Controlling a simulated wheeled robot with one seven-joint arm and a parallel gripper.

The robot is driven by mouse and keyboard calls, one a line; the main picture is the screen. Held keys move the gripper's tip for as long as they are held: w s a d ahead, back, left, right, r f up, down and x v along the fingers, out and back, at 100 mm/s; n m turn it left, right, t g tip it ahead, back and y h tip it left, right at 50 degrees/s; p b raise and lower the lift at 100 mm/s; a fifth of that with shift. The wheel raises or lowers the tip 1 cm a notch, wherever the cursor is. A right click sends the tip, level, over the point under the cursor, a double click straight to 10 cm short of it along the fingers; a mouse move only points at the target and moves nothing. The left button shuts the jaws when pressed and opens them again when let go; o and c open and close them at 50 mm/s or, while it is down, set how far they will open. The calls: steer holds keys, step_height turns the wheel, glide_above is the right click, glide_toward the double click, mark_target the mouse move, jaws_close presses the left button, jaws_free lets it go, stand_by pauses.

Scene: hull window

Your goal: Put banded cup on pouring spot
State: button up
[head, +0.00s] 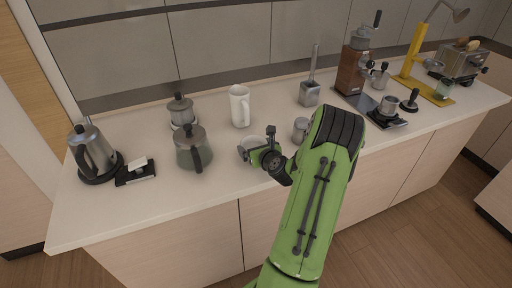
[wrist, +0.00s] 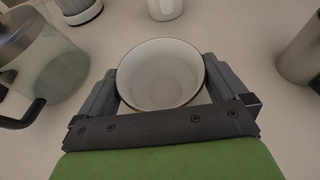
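The banded cup appears to be the white cup with a thin dark rim (wrist: 162,78) in the wrist view. It is upright, empty inside, and sits between the two dark fingers of my gripper (wrist: 162,88). One finger lies close along each side, and I cannot tell whether both press on it. In the head view the cup (head: 252,142) is at the counter's front middle, partly hidden by my gripper (head: 259,150). It looks to be at or near counter height. I cannot make out a marked pouring spot on the counter.
A glass pot with a dark handle (head: 194,150) stands close left of the cup. A small metal jug (head: 301,129) is close right, and a white pitcher (head: 240,106) stands behind. A kettle (head: 92,153) and a black scale (head: 135,173) are far left. The counter's front strip (head: 215,182) is clear.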

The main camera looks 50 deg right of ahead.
steer(key=shift+s+a+r, duration=0.1)
steer(key=shift+s+r, duration=0.15)
steer(key=v, duration=1.2)
steer(key=w+a+r+n+g+y, duration=0.2)
steer(key=w+a+n+y, duration=0.2)
steer(key=a+n, duration=0.75)
steer(key=w+a+r+n+g+y, duration=0.15)
steer(key=w+a+n+y, duration=0.25)
steer(key=a+n, duration=0.75)
steer(key=s+a+r+n+g, duration=0.1)
steer(key=s+a+r+n, duration=0.2)
steer(key=s+a+n, duration=0.2)
steer(key=s+a+r+n+g+h, duration=0.1)
steer(key=s+a+r+n, duration=0.3)
steer(key=s+n, duration=0.6)
steer(key=a+n, duration=0.2)
steer(key=n, duration=0.2)
steer(key=shift+s, duration=0.2)
